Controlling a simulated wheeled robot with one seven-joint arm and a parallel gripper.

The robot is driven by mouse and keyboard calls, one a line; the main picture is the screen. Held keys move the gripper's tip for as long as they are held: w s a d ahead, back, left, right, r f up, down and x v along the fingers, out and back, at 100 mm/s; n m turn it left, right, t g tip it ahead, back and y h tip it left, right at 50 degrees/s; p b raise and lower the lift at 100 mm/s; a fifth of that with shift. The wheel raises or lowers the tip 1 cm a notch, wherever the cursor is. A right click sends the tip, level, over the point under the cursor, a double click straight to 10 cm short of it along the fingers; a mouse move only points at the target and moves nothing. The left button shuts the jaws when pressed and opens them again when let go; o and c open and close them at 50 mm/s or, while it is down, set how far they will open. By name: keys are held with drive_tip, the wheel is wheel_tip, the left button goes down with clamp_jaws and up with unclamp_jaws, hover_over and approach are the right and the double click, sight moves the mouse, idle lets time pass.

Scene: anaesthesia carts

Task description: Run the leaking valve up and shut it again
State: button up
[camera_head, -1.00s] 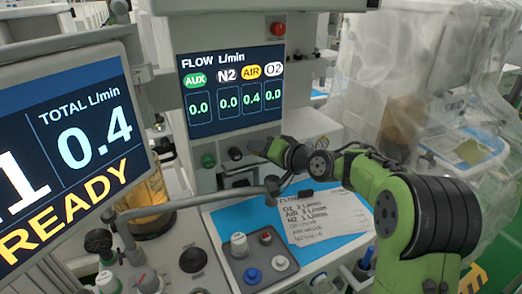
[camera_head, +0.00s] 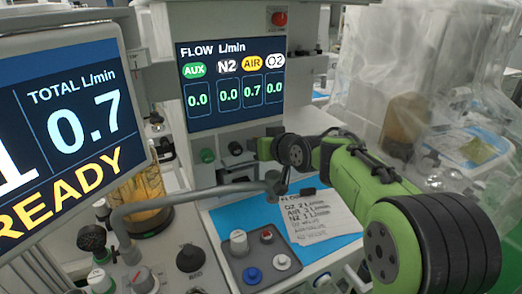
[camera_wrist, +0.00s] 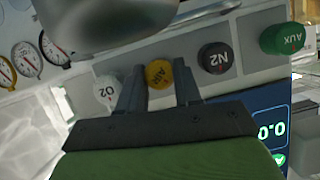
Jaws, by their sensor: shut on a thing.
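The flow screen (camera_head: 230,85) reads AIR 0.7, with AUX, N2 and O2 at 0.0. The large monitor (camera_head: 70,130) shows a total of 0.7 L/min and READY. In the wrist view, the yellow AIR knob (camera_wrist: 158,74) sits between the two fingers of my gripper (camera_wrist: 160,88), which is shut on it. The white O2 knob (camera_wrist: 106,88) is on one side, the black N2 knob (camera_wrist: 215,57) and green AUX knob (camera_wrist: 283,39) on the other. In the head view, my gripper (camera_head: 266,148) hides the AIR knob; the AUX and N2 knobs show left of it.
A handwritten flow card (camera_head: 298,215) lies on a blue sheet below my arm. A grey tray (camera_head: 262,262) with several knobs stands in front. A grey bent tube (camera_head: 190,198) crosses below the panel. Round gauges (camera_wrist: 27,58) show beside the knobs in the wrist view.

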drive_tip(key=n+t+h, duration=0.1)
drive_tip(key=n, duration=0.1)
drive_tip(key=n+t+h, duration=0.1)
drive_tip(key=n+h, duration=0.1)
drive_tip(key=n, duration=0.1)
drive_tip(key=n+t+h, duration=0.1)
drive_tip(key=n, duration=0.1)
drive_tip(key=shift+s+a+f+n+h+b, duration=0.15)
drive_tip(key=shift+a+n+h+b, duration=0.15)
drive_tip(key=shift+n, duration=0.1)
idle(0.6)
drive_tip(key=o, duration=1)
drive_tip(key=shift+o, duration=0.2)
drive_tip(key=shift+s, duration=0.1)
drive_tip(key=p+v, duration=0.2)
drive_tip(key=v, duration=1.3)
drive_tip(key=shift+s, duration=0.3)
